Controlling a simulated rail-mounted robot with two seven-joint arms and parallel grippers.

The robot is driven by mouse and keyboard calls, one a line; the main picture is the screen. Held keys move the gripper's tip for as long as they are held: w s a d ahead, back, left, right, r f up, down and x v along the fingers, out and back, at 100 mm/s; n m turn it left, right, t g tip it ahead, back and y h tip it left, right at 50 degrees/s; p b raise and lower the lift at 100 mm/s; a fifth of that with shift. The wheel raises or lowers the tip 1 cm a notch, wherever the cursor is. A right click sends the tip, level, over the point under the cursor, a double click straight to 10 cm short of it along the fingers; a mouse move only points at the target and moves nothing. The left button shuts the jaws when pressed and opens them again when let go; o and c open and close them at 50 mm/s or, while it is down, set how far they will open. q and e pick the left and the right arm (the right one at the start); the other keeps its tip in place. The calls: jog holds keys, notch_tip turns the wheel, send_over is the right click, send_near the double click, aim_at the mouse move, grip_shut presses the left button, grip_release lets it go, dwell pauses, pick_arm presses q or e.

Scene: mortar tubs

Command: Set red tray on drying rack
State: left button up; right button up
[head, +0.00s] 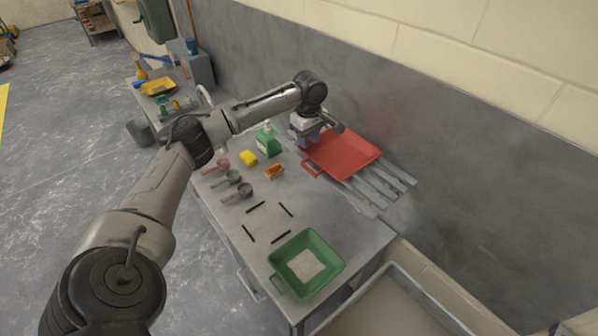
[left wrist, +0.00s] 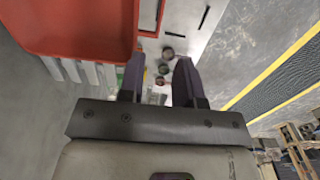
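The red tray (head: 343,154) lies over the drying rack's pale slats (head: 380,185), at the wall side of the metal table. Its handle (head: 311,168) points toward the table's middle. In the left wrist view the tray (left wrist: 75,25) fills the upper left, with slat ends (left wrist: 90,74) showing from under its edge. It looks rested on the slats, though contact underneath is hidden. My left gripper (head: 308,136) is near the tray's far left corner. In the left wrist view its fingers (left wrist: 160,80) are apart, with no tray part between them. My right gripper is not in view.
A green tray (head: 306,264) with a pale slab sits at the table's near end, with several dark sticks (head: 256,207) beside it. Scoops (head: 232,179), a green bottle (head: 268,141), a yellow block (head: 248,158) and an orange item (head: 274,171) stand left of the red tray.

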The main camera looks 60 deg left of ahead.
pick_arm(q)
jog(key=d+f+m, duration=0.7)
jog(key=d+f, duration=0.6)
jog(key=s+d+f+m, duration=0.4)
jog(key=d+f, duration=0.1)
jog(key=d, duration=0.3)
jog(key=s+d+f+m, duration=0.4)
jog(key=d+f+m, duration=0.1)
jog(key=d, duration=0.3)
jog(key=s+d+r+m+t, duration=0.1)
jog(key=s+d+m, duration=0.2)
jog(key=s, duration=0.6)
jog(key=s+d+m+t, duration=0.2)
jog(key=s+d+m, duration=0.1)
jog(key=s+d, duration=0.4)
jog(key=shift+s+r+m, duration=0.3)
jog(key=shift+s+r, duration=0.1)
jog(key=shift+s, duration=0.6)
jog(key=shift+d, duration=0.1)
notch_tip(320, 180, up, 3)
jog(key=p, duration=0.3)
jog(key=shift+r, duration=0.2)
